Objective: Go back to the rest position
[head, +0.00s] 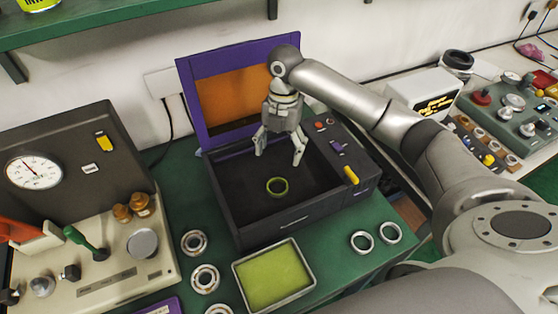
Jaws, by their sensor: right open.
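My right gripper (280,148) hangs over the open dark box (268,228) with its fingers spread and nothing between them. A yellow-green ring (277,187) lies on the box floor, below and apart from the fingertips. The box's purple-framed lid (190,105) with an orange inside stands raised at the back. My right arm reaches in from the right. My left gripper is not in the picture.
A tray of green-yellow liquid (312,278) stands in front of the box. Metal bearing rings lie left (205,279) and right (362,241) of it. A gauge panel (75,165) stands at left. A shelf (100,22) hangs at upper left.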

